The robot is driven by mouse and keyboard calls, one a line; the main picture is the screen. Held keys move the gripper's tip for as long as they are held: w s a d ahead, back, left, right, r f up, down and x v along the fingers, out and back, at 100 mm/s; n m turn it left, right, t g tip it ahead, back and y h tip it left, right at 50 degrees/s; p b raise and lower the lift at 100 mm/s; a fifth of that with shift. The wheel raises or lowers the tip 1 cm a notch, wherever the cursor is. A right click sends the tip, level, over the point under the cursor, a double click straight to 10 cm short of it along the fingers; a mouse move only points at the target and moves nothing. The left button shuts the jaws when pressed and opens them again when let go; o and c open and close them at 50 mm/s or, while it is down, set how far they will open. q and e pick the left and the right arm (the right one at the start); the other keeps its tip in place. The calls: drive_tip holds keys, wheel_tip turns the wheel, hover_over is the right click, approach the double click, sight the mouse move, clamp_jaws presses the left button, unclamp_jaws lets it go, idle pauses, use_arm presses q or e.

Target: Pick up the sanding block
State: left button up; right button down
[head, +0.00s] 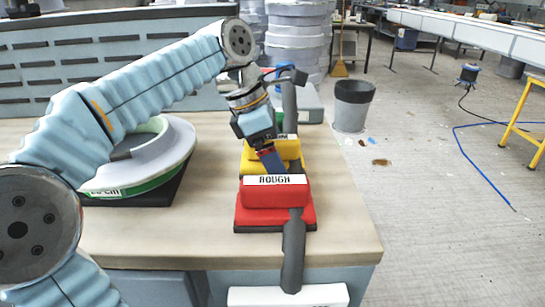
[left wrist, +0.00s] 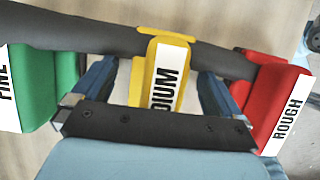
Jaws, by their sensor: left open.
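Three sanding blocks stand in a row on the bench. The red block (head: 272,192), labelled ROUGH, is nearest in the head view. The yellow block (head: 285,150) is behind it, partly hidden by my gripper. The green block shows at the left of the left wrist view (left wrist: 50,85). My left gripper (head: 270,158) is open over the yellow block. In the left wrist view its two blue fingers (left wrist: 157,85) lie on either side of the yellow block's raised, labelled part (left wrist: 165,75), with gaps visible. The right gripper is not in view.
A dark grey bar (head: 293,250) runs along the row of blocks. A round grey mould with a green band (head: 150,165) stands left on the bench (head: 215,235). A white labelled piece (head: 288,296) is at the bottom. A grey bin (head: 352,105) stands on the floor.

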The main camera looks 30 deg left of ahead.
use_arm(q)
drive_tip(key=c, duration=1.2)
drive_tip(key=shift+r, duration=0.15)
drive_tip(key=shift+c, duration=0.2)
drive_tip(key=shift+r, duration=0.35)
drive_tip(key=r, duration=0.3)
drive_tip(key=shift+s, duration=0.25)
drive_tip(key=s+r, duration=0.3)
drive_tip(key=s, duration=0.1)
drive_tip(key=s+d+r, duration=0.1)
drive_tip(key=s+r, duration=0.2)
drive_tip(key=s, duration=0.2)
drive_tip(key=s+d+r, duration=0.1)
drive_tip(key=s+r, duration=0.2)
drive_tip(key=s, duration=0.1)
drive_tip(key=shift+s+d, duration=0.1)
drive_tip(key=shift+s, duration=0.1)
